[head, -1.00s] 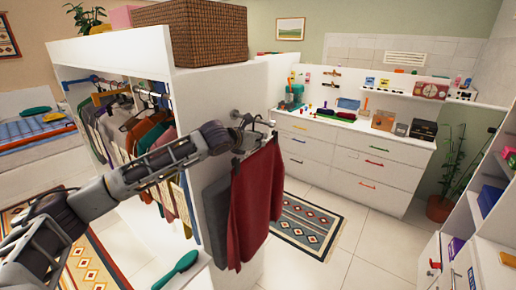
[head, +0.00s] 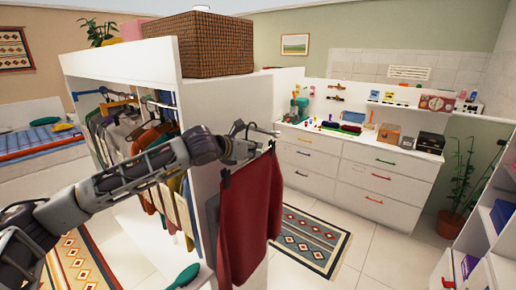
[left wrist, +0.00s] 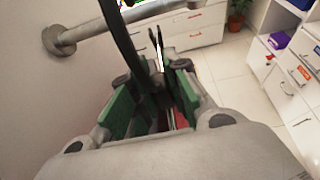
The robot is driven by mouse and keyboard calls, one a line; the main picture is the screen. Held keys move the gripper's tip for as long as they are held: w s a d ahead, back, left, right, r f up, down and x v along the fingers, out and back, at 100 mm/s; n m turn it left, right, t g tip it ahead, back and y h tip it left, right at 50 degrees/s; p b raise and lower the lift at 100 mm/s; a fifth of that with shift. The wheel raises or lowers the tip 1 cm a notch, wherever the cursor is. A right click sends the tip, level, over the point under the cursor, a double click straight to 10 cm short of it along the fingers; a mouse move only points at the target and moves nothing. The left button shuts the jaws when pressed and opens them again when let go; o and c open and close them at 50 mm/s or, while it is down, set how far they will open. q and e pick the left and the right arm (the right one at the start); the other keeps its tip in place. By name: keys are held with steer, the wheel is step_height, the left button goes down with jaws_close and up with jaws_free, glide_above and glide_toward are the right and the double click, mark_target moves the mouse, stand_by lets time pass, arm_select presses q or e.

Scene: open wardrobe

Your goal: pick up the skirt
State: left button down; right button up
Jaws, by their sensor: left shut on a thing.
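A dark red skirt (head: 249,215) hangs by dark clips at the outer end wall of the white wardrobe. A dark grey garment (head: 212,208) shows behind its left edge. My left gripper (head: 256,146) is at the top of the skirt, beside a short metal rod (head: 262,131). In the left wrist view, the green-padded fingers (left wrist: 160,95) close around dark, thin hanger parts (left wrist: 158,50), with a little red cloth (left wrist: 179,118) below. I take these to be the skirt's hanger. The exact grip point is partly hidden. My right gripper is not in view.
The wardrobe (head: 120,68) holds several hanging clothes, with a wicker basket (head: 212,45) on top. The rod and end wall are close to my left gripper. A white drawer unit (head: 345,170) stands behind, with a patterned rug (head: 312,240) and clear floor before it.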

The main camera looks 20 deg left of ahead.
arm_select(q)
steer(key=b, duration=0.2)
glide_above(246, 195)
steer(key=s+a, duration=0.3)
steer(key=shift+s+d, duration=0.2)
steer(key=shift+d, duration=0.05)
steer(key=shift+s+a, duration=0.15)
steer(key=shift+s, duration=0.4)
steer(key=shift+s+a, duration=0.15)
steer(key=shift+s, duration=0.35)
